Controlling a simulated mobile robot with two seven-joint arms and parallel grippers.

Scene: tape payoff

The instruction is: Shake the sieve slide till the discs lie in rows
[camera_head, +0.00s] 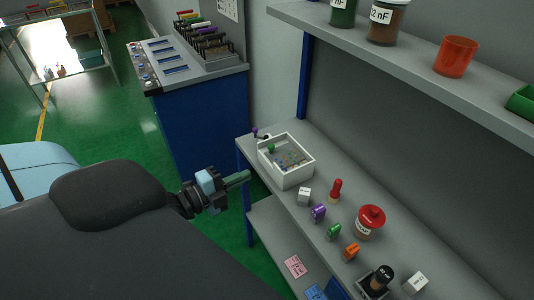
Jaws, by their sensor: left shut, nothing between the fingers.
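A white open box (292,178), which looks like the sieve slide, stands on the grey bench at its far left end. Small coloured discs (288,157) lie inside it, too small to tell whether they form rows. A green knob (271,148) shows at its far left, and a purple-tipped part (255,132) sticks out behind that corner. My left gripper (246,176) is shut and empty, left of the box and apart from it, near the bench's left edge. My right gripper is not in view.
On the grey bench (405,235) stand a white block (304,197), a red-topped tool (336,189), purple (318,212), green (334,231) and orange (351,251) pieces, and a red-lidded jar (369,222). A shelf (400,62) overhangs at right. A blue cabinet (200,125) stands behind.

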